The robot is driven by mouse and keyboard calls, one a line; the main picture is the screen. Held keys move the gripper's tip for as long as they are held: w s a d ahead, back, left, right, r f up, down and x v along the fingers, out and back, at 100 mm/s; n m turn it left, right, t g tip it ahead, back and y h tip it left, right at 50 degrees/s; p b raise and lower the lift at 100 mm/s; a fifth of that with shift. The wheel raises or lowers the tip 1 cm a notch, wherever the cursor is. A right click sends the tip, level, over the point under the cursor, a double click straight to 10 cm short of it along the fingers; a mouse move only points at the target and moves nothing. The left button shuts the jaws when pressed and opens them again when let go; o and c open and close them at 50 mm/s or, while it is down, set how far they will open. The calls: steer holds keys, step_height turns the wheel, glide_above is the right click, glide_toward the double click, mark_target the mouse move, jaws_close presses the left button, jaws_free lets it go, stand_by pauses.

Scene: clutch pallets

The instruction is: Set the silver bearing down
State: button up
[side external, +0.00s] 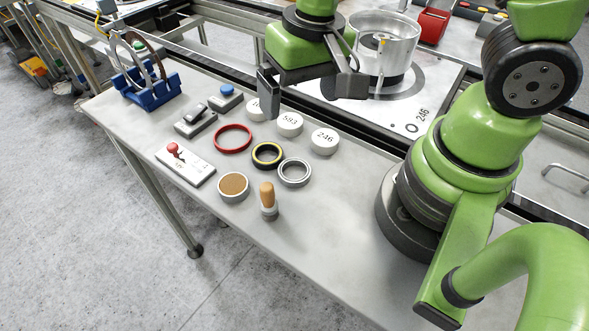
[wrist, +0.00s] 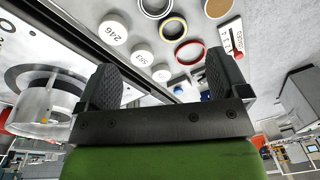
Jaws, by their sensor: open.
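The silver bearing (side external: 295,172) is a plain metal ring lying flat on the grey table, right of a black and yellow ring (side external: 267,155). In the wrist view the silver bearing (wrist: 156,8) is at the top edge, partly cut off. My gripper (side external: 312,88) is open and empty, held above the table beyond the bearing, near the white numbered discs. In the wrist view its two fingers (wrist: 165,78) are wide apart with nothing between them.
White discs (side external: 290,124), a red ring (side external: 233,138), a tan-topped round dish (side external: 233,186) and a wooden-handled stamp (side external: 267,199) surround the bearing. A blue rack (side external: 150,92) stands far left. A clear cylinder (side external: 385,45) stands behind my gripper. The table's front right is clear.

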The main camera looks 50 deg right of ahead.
step_height(320, 180, down, 6)
steer(key=g, duration=0.1)
glide_above(295, 177)
steer(key=s, duration=0.1)
steer(key=shift+h, duration=0.3)
step_height(295, 177, down, 4)
steer(key=shift+f, duration=0.1)
steer(key=shift+w+f, duration=0.25)
steer(key=shift+f, duration=1.05)
steer(key=shift+w+f, duration=0.25)
steer(key=shift+f, duration=1.05)
steer(key=c, duration=1.1)
steer(key=shift+c, duration=0.2)
steer(key=shift+r, duration=0.1)
